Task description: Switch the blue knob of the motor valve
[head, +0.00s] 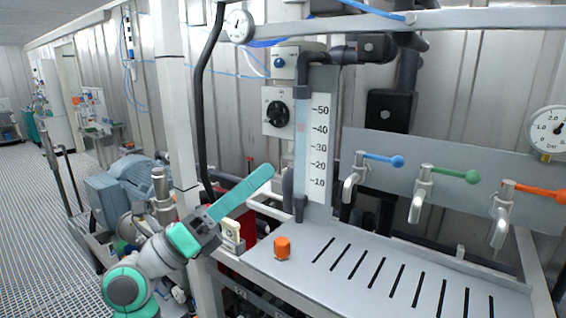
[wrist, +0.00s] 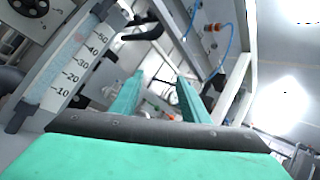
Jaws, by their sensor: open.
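The blue knob (head: 279,62) sits on the front of a pale box, the motor valve (head: 287,52), high on the wall panel in the head view. My gripper (head: 262,176) is well below the knob and a little to its left, with its teal fingers pointing up and to the right. In the wrist view my gripper (wrist: 160,78) shows two teal fingers apart with nothing held between them. The gripper is not touching the knob. I cannot make out the blue knob in the wrist view.
A black rotary dial (head: 277,113) is below the knob. A scaled column (head: 316,150) stands right of my gripper and shows in the wrist view (wrist: 68,65). An orange knob (head: 282,248) is on the slotted tray (head: 300,268). A dark hose (head: 197,110) hangs left of the valve.

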